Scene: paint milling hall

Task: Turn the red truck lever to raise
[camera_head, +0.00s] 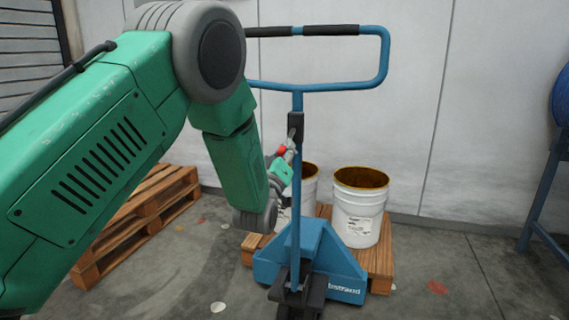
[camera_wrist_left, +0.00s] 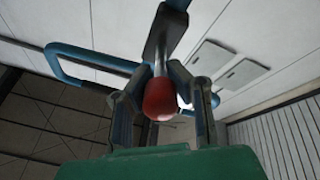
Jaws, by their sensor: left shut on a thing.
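The blue pallet truck (camera_head: 311,256) stands upright in the middle of the head view, with its loop handle (camera_head: 380,60) at the top. Its red-tipped lever (camera_head: 282,150) sits on the dark block on the truck's post. In the left wrist view the lever's red knob (camera_wrist_left: 161,99) and grey rod lie between the two fingers. My left gripper (camera_head: 287,160) is shut on the lever; it also shows in the left wrist view (camera_wrist_left: 172,100). My left arm hides part of the truck's left side. My right gripper is not in view.
Two white buckets, one at the right (camera_head: 357,222) and one partly hidden (camera_head: 308,190), stand on a wooden pallet (camera_head: 382,258) behind the truck. Stacked empty pallets (camera_head: 135,232) are at the left. A blue stand (camera_head: 545,190) is at the right edge. Floor at the front right is clear.

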